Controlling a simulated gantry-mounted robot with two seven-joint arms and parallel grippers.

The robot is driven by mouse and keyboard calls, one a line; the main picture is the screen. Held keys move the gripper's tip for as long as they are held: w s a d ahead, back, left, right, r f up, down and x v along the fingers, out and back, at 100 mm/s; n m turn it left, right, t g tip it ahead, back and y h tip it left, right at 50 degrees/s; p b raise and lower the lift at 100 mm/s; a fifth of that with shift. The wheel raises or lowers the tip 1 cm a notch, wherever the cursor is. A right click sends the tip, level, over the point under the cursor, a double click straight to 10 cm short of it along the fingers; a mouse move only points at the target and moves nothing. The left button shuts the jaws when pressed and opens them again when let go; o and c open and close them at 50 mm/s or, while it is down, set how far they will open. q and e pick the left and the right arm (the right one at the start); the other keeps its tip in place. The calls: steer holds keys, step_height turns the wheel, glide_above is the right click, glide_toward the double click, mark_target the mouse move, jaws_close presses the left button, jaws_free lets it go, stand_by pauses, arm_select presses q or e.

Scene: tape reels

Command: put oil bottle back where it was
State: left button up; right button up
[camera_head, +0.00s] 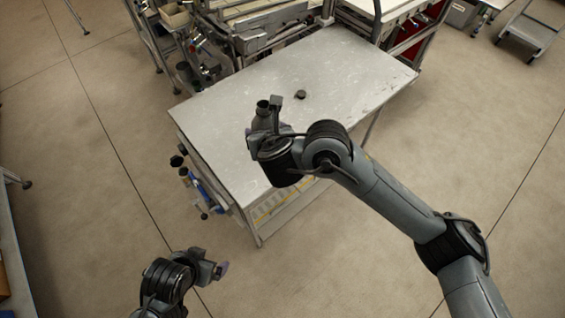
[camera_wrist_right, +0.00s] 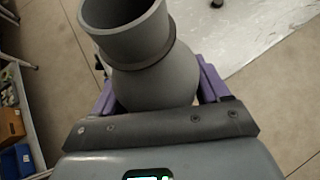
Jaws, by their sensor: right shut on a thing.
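The grey oil bottle (camera_head: 263,112) is in my right gripper (camera_head: 267,127), over the near left part of the metal table. In the right wrist view the bottle (camera_wrist_right: 150,70) shows its wide open mouth and rounded body, between the purple fingers of the right gripper (camera_wrist_right: 155,95). Its lower part is hidden there by the gripper body. In the head view I cannot tell whether its base touches the table. My left gripper (camera_head: 221,270) is low at the left, over the floor and away from the table; its finger opening is too small to tell.
The grey table (camera_head: 235,95) is mostly bare, with a small dark round object (camera_head: 300,95) on it. Metal machinery (camera_head: 255,30) stands along its far side. Blue and dark items hang at its left edge (camera_head: 203,192). A cart (camera_head: 530,35) stands far right.

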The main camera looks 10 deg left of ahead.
steer(key=shift+t, duration=0.3)
steer(key=f+b, duration=0.1)
steer(key=f, duration=0.1)
steer(key=f+b, duration=0.1)
steer(key=d+f+b, duration=0.1)
steer(key=f, duration=0.1)
steer(key=shift+f, duration=0.3)
steer(key=shift+t, duration=0.3)
steer(key=shift+w+a+f+b, duration=0.95)
steer(key=shift+a+f, duration=0.7)
steer(key=shift+f, duration=0.75)
steer(key=shift+w+a+f+b, duration=0.85)
steer(key=shift+a+f, duration=0.85)
steer(key=shift+f, duration=0.75)
steer(key=shift+w+a+f+b, duration=0.95)
steer(key=shift+a+f, duration=0.7)
steer(key=shift+f, duration=0.75)
arm_select(q)
step_height(320, 180, down, 10)
arm_select(e)
steer(key=shift+w, duration=0.1)
arm_select(q)
steer(key=shift+w+f, duration=0.1)
steer(key=shift+f, duration=0.05)
arm_select(e)
steer(key=o, duration=1.7)
arm_select(q)
steer(key=shift+d, duration=0.1)
